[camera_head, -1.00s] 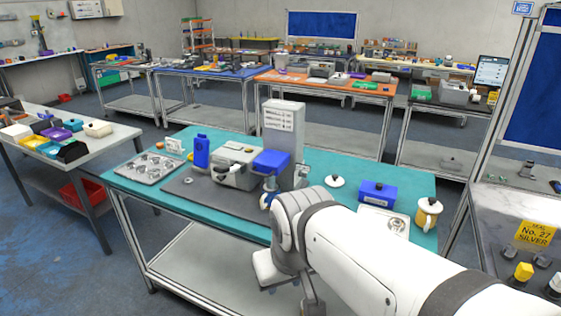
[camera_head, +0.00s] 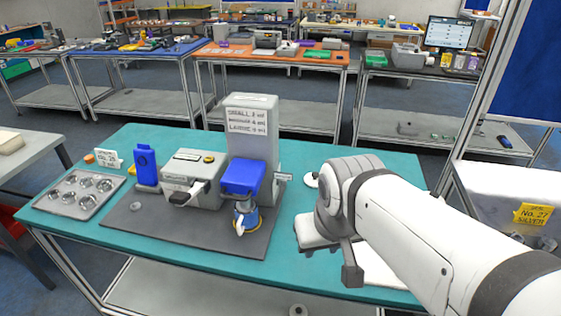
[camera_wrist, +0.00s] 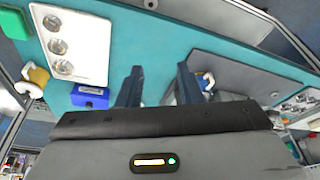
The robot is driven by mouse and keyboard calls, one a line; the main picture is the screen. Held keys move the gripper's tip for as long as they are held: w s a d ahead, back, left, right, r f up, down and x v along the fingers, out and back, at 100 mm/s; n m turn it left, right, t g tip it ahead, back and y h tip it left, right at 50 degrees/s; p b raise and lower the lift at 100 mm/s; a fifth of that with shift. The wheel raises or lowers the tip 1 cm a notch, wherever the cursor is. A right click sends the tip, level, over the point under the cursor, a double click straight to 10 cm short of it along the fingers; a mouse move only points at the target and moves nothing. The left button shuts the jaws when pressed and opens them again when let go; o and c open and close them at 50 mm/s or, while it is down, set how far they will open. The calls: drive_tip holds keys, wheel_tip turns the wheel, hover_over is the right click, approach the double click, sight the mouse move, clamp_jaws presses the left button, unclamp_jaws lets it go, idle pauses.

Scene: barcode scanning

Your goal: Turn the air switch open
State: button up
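I cannot tell for sure which part is the air switch. A small silver lever (camera_head: 284,178) sticks out from the right side of the tall grey box (camera_head: 250,110), which bears a label of sizes. A low grey machine (camera_head: 192,175) with a black, white-tipped handle (camera_head: 190,196) stands left of it, and a blue-topped unit (camera_head: 243,178) stands in front of the box. My gripper (camera_wrist: 158,86) is open, with nothing between its two dark fingers. In the head view my arm is right of the tall box, and its wrist hides part of the table.
A blue box (camera_wrist: 90,97), a white tray with metal cups (camera_wrist: 75,45) and a yellow mug (camera_wrist: 38,76) show in the wrist view. A metal tray (camera_head: 80,192) and a blue bottle (camera_head: 146,166) stand at the left. The teal table's (camera_head: 315,145) back right is clear.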

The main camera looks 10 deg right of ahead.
drive_tip(key=w+a+f+m+g+y+b, duration=0.2)
drive_tip(key=w+f+m+g+y+b, duration=0.15)
drive_tip(key=w+m+y, duration=0.55)
drive_tip(key=m+t+y, duration=0.7)
drive_tip(key=m+y, duration=0.1)
drive_tip(key=m, duration=0.6)
approach(282, 181)
drive_tip(key=w+x, duration=0.1)
drive_tip(key=x, duration=0.7)
drive_tip(key=shift+d+f+b, duration=0.15)
drive_tip(key=shift+b, duration=0.3)
